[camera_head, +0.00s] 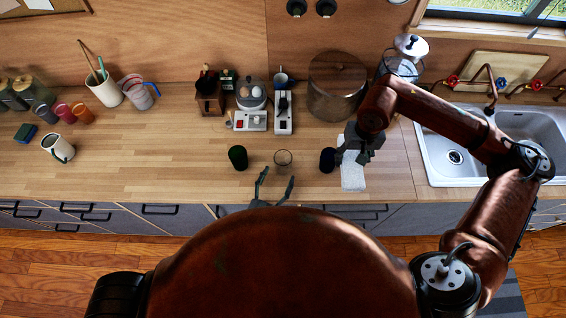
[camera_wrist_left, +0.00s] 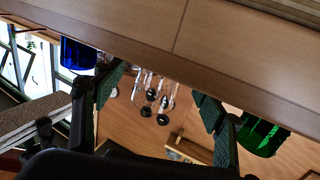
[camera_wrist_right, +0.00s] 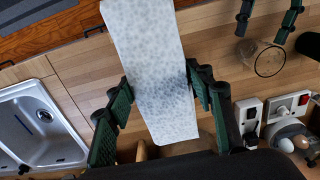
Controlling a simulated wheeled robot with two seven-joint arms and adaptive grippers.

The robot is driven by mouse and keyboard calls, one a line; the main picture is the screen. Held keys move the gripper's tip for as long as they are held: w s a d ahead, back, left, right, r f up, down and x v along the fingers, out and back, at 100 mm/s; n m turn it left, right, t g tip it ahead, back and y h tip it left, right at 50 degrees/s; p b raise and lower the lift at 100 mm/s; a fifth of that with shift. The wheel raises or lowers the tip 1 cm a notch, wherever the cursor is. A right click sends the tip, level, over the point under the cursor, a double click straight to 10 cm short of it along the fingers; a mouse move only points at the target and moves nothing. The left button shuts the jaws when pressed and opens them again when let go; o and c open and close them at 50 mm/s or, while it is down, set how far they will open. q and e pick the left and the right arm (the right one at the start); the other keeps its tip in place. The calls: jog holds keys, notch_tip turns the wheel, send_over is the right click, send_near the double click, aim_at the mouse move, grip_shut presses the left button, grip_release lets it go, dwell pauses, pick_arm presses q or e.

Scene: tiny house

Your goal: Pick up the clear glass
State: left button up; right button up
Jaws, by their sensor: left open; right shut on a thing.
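The clear glass (camera_head: 283,159) stands on the wooden counter between a dark green cup (camera_head: 238,157) and a dark blue cup (camera_head: 328,160). It also shows in the right wrist view (camera_wrist_right: 268,60). My left gripper (camera_head: 276,187) is open and empty at the counter's front edge, just in front of the glass. In the left wrist view, clear glass shapes (camera_wrist_left: 152,95) show between its spread fingers (camera_wrist_left: 160,85); their outlines are hard to separate. My right gripper (camera_wrist_right: 158,88) is shut on a white speckled paper towel (camera_wrist_right: 150,40), above the counter right of the blue cup.
A sink (camera_head: 490,145) lies to the right. A large brown jar (camera_head: 337,88) and small appliances (camera_head: 250,121) stand behind the glass. A white and green mug (camera_head: 58,147) stands far left. The counter left of the green cup is mostly clear.

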aim_at(280, 172)
pick_arm(q)
jog(key=p+x, duration=0.1)
jog(key=x, duration=0.5)
jog(key=shift+a+f, duration=0.15)
jog(key=shift+a, duration=0.05)
jog(key=shift+s, duration=0.1)
jog(key=shift+c, duration=0.6)
jog(key=c, duration=1.3)
